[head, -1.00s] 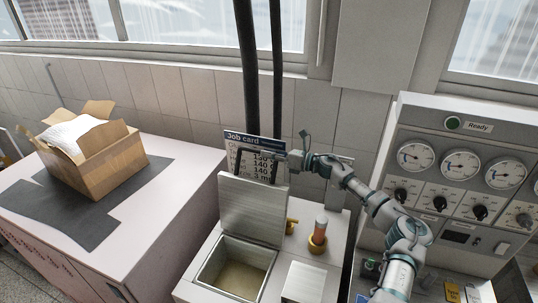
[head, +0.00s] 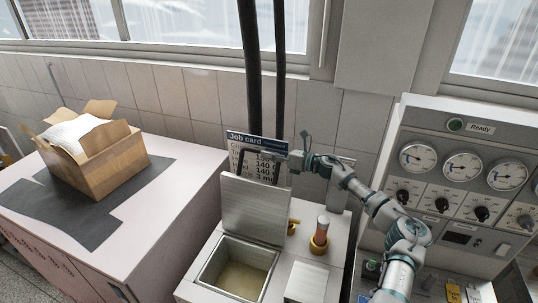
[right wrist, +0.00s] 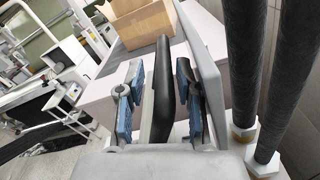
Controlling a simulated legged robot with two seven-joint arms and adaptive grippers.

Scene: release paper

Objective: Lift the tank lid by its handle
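The metal tank lid (head: 256,208) stands raised, close to upright, at the back of the open tank (head: 209,271), which holds a murky liquid. Its black handle (head: 240,164) shows at the lid's top edge, in front of the job card. My right gripper (head: 288,160) is at the handle. In the right wrist view the black handle bar (right wrist: 161,90) runs between the blue finger pads of my right gripper (right wrist: 158,94). The fingers are apart, with narrow gaps beside the bar. My left gripper is not in view.
A job card (head: 244,137) stands behind the lid. A brass-based sample tube (head: 320,238) is right of the tank. A gauge panel (head: 464,137) stands at the right. An open cardboard box (head: 112,168) sits on the left bench. Two dark pipes (head: 250,70) rise behind.

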